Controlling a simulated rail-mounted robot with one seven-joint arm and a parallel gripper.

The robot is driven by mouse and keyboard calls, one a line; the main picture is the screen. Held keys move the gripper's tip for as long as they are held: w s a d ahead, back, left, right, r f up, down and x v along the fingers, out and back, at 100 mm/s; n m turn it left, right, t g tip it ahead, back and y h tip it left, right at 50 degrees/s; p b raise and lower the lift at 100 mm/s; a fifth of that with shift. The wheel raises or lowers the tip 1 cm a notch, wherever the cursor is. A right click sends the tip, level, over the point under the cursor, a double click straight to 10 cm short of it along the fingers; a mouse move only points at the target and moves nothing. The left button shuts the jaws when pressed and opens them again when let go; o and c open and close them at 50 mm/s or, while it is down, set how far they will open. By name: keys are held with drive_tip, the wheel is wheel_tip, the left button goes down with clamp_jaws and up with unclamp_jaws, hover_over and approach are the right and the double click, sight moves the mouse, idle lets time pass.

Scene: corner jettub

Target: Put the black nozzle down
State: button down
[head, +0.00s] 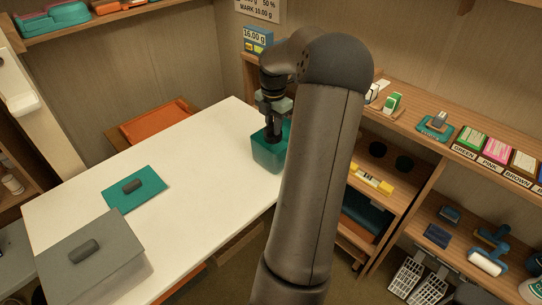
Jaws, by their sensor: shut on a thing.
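My gripper (272,118) points down over the open teal box (268,157) near the right edge of the white table (205,150). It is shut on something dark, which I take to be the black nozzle. The lower part of the fingers and the held thing reach down to the box's mouth, and the dark shapes are hard to tell apart. I cannot tell whether the nozzle touches the box floor. My arm hides the right side of the box.
A flat teal lid (148,198) with a dark handle lies mid-table. A grey box (110,275) with a dark handle stands at the front left. An orange chair (155,122) is behind the table. A wooden shelf unit (425,165) with stamps and small items stands at right.

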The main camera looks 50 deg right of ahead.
wheel_tip(320, 180, down, 9)
drive_tip(key=shift+s+f, duration=0.1)
drive_tip(key=shift+f, duration=0.1)
idle(0.3)
drive_tip(key=shift+f+b, duration=0.1)
drive_tip(key=shift+b, duration=0.2)
drive_tip(key=c, duration=1.3)
unclamp_jaws()
